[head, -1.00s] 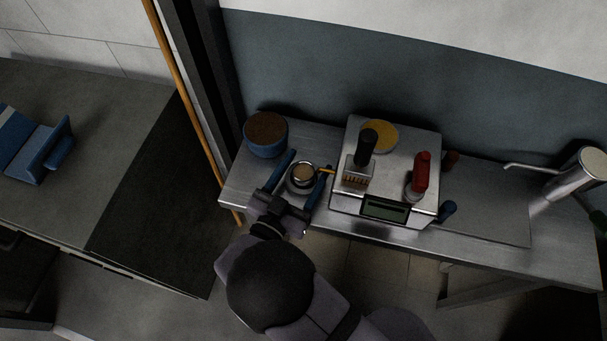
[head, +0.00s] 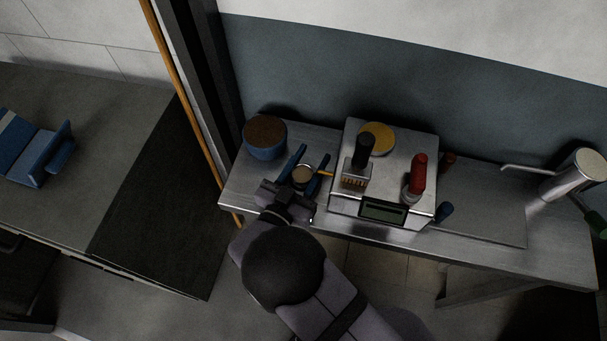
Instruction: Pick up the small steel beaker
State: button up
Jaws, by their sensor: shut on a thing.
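The small steel beaker (head: 303,175) stands near the left end of the steel bench, with a tan disc showing inside its rim. My gripper (head: 305,168) reaches in from the front, its blue fingers on the left and right sides of the beaker. The fingers are shut on the beaker. The beaker's lower part is hidden by the fingers, and I cannot tell whether it is clear of the bench.
A blue pot with a brown top (head: 265,139) stands just behind left. A scale (head: 384,209) to the right carries a black-handled brush (head: 357,170), a yellow disc (head: 377,138) and a red-handled tool (head: 417,176).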

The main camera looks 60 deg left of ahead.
jog(key=shift+r, duration=0.2)
notch_tip(320, 180, up, 10)
jog(key=b, duration=0.1)
jog(key=shift+f, duration=0.15)
dwell(0.5)
